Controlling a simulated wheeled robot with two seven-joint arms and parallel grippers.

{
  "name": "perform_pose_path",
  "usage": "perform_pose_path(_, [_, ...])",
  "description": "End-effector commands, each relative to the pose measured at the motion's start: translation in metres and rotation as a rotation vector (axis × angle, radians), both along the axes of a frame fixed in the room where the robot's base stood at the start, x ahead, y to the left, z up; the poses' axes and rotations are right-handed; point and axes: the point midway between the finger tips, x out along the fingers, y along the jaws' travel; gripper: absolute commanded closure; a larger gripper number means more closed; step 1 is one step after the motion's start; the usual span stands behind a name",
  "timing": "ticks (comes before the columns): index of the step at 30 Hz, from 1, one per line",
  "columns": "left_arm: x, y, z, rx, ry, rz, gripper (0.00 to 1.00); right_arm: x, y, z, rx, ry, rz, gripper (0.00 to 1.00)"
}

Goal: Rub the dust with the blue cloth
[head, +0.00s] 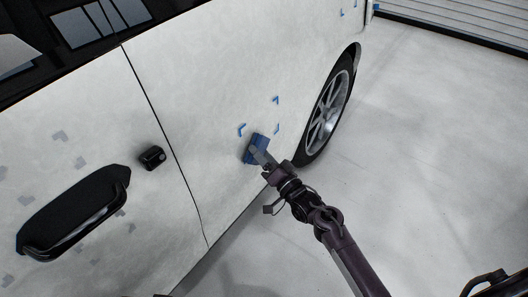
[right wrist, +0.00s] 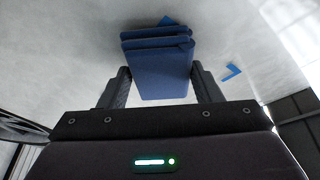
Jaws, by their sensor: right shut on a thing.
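My right gripper (head: 262,157) is shut on the folded blue cloth (head: 254,146) and holds it at the white car panel (head: 215,75), left of the rear wheel. In the right wrist view the cloth (right wrist: 160,72) sits between the two fingers (right wrist: 160,90), its folded edge towards the panel. I cannot tell whether it presses on the panel. The panel has faint grey mottling, and several grey smudges (head: 80,160) mark the door at left. My left gripper is not in view.
Blue corner marks (head: 276,100) sit on the panel around and above the cloth; one (right wrist: 231,72) shows in the right wrist view. The black door handle (head: 75,215) and a small black fitting (head: 152,158) stick out at left. The wheel (head: 328,108) is close right. The pale floor (head: 430,140) is clear.

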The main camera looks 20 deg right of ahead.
Motion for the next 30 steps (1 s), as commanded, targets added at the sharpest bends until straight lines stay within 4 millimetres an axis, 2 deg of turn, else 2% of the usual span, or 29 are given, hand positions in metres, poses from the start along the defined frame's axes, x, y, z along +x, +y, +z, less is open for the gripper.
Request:
perform_pose_path(3, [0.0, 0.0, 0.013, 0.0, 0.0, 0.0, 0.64, -0.01, -0.01, 0.005, -0.002, 0.002, -0.002, 0.6])
perform_pose_path(15, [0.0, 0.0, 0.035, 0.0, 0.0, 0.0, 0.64, -0.038, -0.035, 0.005, -0.003, 0.001, -0.008, 0.6])
perform_pose_path(30, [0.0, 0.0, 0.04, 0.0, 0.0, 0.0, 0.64, -0.044, -0.04, 0.005, -0.003, 0.0, -0.008, 0.6])
